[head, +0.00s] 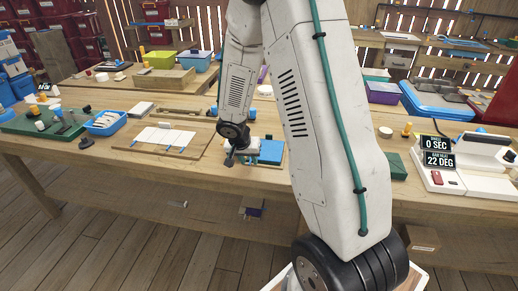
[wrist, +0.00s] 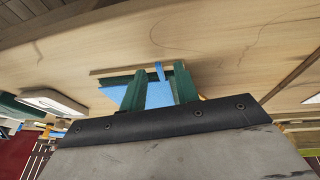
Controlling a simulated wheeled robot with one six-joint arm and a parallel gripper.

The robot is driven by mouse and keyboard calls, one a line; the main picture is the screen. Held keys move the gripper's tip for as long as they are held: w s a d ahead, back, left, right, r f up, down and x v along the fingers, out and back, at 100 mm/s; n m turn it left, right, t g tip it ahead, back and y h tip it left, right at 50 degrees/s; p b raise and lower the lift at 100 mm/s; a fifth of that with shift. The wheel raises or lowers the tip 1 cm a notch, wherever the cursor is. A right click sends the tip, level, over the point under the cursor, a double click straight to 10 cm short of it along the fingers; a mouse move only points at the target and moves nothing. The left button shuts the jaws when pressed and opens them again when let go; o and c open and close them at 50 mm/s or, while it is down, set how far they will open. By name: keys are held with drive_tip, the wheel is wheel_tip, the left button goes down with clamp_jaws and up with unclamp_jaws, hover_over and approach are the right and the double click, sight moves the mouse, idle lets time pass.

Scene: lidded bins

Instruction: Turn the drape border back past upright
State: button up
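The blue drape piece (head: 271,151) lies on a small board near the front edge of the table in the head view. In the wrist view its blue sheet (wrist: 158,95) shows behind and between my fingers, with a narrow blue strip (wrist: 160,71) standing out past the board's edge. My gripper (head: 231,159) is at the left side of the blue piece, low over the table. In the wrist view my gripper (wrist: 159,80) has two dark green fingers set apart. I cannot tell whether either finger touches the drape. The border's exact tilt is unclear.
A board with white sheets and blue strips (head: 165,139) lies to the left, beside a blue basket (head: 105,122). A green block (head: 396,166) and a white device (head: 473,165) with a display reading 0 SEC and 22 DEG stand to the right.

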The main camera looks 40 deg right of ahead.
drive_tip(key=shift+f, duration=0.5)
idle(0.7)
idle(0.3)
clamp_jaws()
drive_tip(key=shift+r, duration=0.15)
drive_tip(key=shift+s+d+r+t+y, duration=0.15)
drive_tip(key=shift+s+r+t+y, duration=0.05)
drive_tip(key=shift+r+t+y, duration=0.5)
drive_tip(key=shift+r, duration=0.15)
